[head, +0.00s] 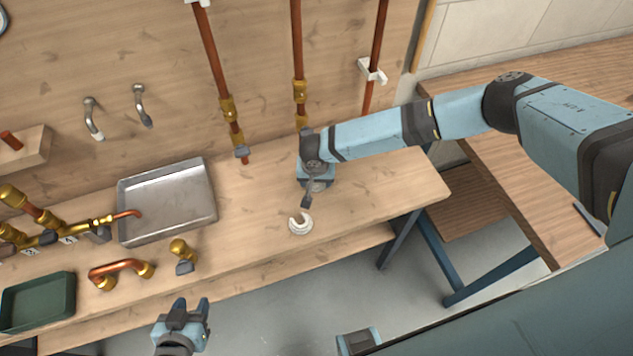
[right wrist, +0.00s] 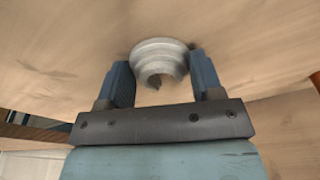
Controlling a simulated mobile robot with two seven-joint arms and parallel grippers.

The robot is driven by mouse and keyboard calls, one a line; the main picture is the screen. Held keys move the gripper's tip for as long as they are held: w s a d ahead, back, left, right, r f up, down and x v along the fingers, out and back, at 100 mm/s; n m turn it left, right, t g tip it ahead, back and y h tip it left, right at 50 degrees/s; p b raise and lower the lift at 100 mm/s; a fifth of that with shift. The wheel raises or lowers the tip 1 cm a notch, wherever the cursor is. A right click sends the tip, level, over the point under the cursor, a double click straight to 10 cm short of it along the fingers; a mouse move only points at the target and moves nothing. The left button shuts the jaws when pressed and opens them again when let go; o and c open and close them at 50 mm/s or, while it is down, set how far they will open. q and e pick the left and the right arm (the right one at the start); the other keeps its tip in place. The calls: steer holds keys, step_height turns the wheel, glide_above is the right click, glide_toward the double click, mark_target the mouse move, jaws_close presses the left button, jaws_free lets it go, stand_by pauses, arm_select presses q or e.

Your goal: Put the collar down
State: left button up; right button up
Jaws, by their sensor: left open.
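The collar (head: 300,224) is a small pale ring with a notch in it, resting on the wooden bench near its front edge. In the right wrist view the collar (right wrist: 160,58) shows at the fingertips, its stepped rim against the bench. My right gripper (head: 306,203) is just behind the collar, pointing down. In the right wrist view the fingers of my right gripper (right wrist: 164,75) stand apart on either side of the collar, with a thin gap at the right finger. My left gripper (head: 188,306) is open and empty in front of the bench.
A metal tray (head: 168,204), a green tray (head: 38,302), a copper elbow pipe (head: 120,269) and a brass valve (head: 181,254) are on the bench to the left. Copper pipes (head: 212,62) run down the back wall. The bench right of the collar (head: 385,195) is clear.

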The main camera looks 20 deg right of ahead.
steer(key=shift+c, duration=0.7)
step_height(320, 180, up, 19)
steer(key=shift+f+b, duration=0.1)
steer(key=shift+b, duration=0.35)
steer(key=s+d+r+n, duration=0.1)
steer(key=s+d+r, duration=0.1)
steer(key=s, duration=0.1)
steer(key=s+d+r+n, duration=0.1)
steer(key=s+d+r, duration=0.1)
steer(key=d, duration=0.1)
steer(key=s+d+r+n, duration=0.2)
steer(key=s, duration=0.1)
steer(key=shift+s+d+y, duration=0.3)
steer(key=shift+d, duration=0.05)
